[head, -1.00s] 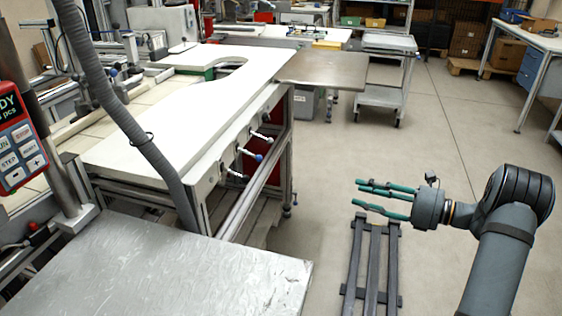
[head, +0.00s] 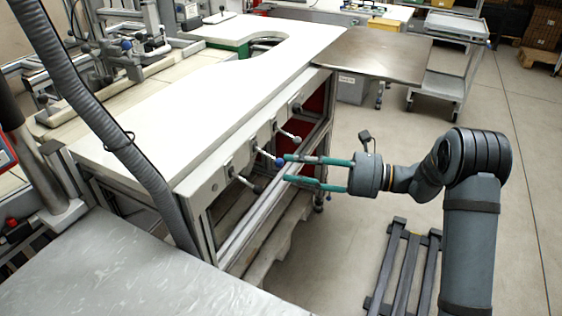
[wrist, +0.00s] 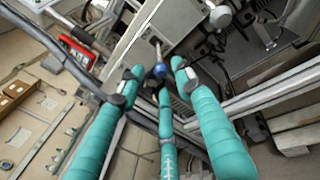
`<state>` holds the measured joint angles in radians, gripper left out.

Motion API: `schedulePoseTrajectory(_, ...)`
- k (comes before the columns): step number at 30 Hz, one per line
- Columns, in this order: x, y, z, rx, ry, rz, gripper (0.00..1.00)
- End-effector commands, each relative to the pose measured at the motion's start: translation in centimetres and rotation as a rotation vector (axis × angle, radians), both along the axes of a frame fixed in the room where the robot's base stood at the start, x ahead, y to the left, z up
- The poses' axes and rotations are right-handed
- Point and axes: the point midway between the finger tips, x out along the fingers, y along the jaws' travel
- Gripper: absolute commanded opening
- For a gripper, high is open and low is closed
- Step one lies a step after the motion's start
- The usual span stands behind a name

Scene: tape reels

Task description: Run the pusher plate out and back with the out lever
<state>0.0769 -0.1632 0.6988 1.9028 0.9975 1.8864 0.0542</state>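Several small levers stick out from the side of the white table (head: 235,75). One has a blue knob (head: 280,162), one a black knob (head: 257,189) and one a pale knob (head: 297,139). I cannot read which is the out lever. My gripper (head: 287,168) has teal fingers spread open, with tips right by the blue knob. In the wrist view the blue knob (wrist: 160,71) sits between the open fingertips; contact is not clear. A pale grey knob (wrist: 220,17) shows beyond the right finger. I cannot pick out the pusher plate.
A grey corrugated hose (head: 100,115) hangs in front of the table's left end. A scuffed metal top (head: 140,265) fills the lower left. A metal frame rail (head: 270,212) runs below the levers. A dark slatted rack (head: 405,268) lies on the floor.

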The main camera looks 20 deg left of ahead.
Motion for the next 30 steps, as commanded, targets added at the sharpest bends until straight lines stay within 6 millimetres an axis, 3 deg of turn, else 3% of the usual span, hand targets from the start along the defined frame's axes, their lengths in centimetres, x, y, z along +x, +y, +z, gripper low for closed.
schedulePoseTrajectory(3,-0.2,2.1,0.0,-0.001,0.001,0.003,0.35)
schedulePoseTrajectory(8,-0.2,3.6,0.0,0.0,0.0,0.0,0.35)
schedulePoseTrajectory(19,-0.2,4.2,0.0,-0.001,0.0,-0.001,0.35)
schedulePoseTrajectory(30,-0.2,4.2,0.0,-0.001,0.0,-0.001,0.13)
